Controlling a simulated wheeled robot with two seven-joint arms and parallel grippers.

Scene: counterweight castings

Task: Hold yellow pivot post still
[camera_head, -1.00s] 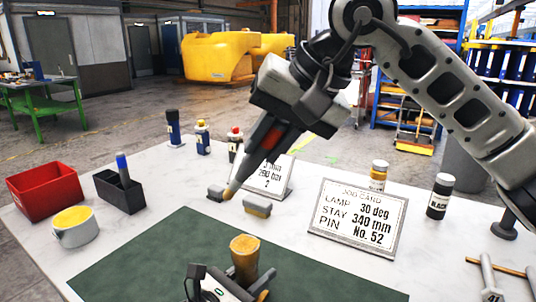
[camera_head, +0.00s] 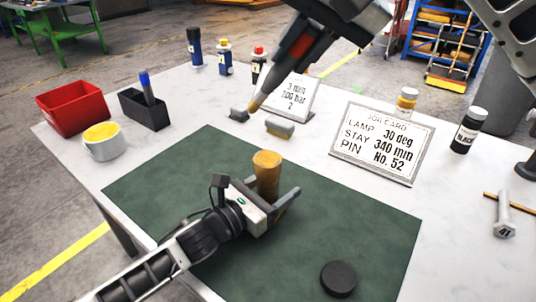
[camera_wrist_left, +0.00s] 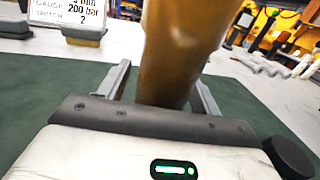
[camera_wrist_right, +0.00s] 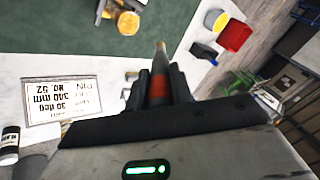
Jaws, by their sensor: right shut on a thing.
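The yellow pivot post (camera_head: 268,168) stands upright on the green mat (camera_head: 160,190). My left gripper (camera_head: 272,205) is low around the post, one finger on each side. In the left wrist view the post (camera_wrist_left: 175,50) rises between the fingers, with a visible gap on the left side; contact on the right side is unclear. My right gripper (camera_wrist_right: 160,88) is shut on a dark pen-like tool (camera_head: 300,50) with a red band and a tan pointed tip. The tip hangs near two small blocks, away from the post.
A grey block (camera_head: 239,114) and a tan-edged block (camera_head: 280,129) lie behind the mat. A job card (camera_head: 383,143) stands at right, another card (camera_head: 290,96) behind. A black disc (camera_head: 338,278) lies on the mat's front. A red bin (camera_head: 72,107) and white cup (camera_head: 103,142) stand left.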

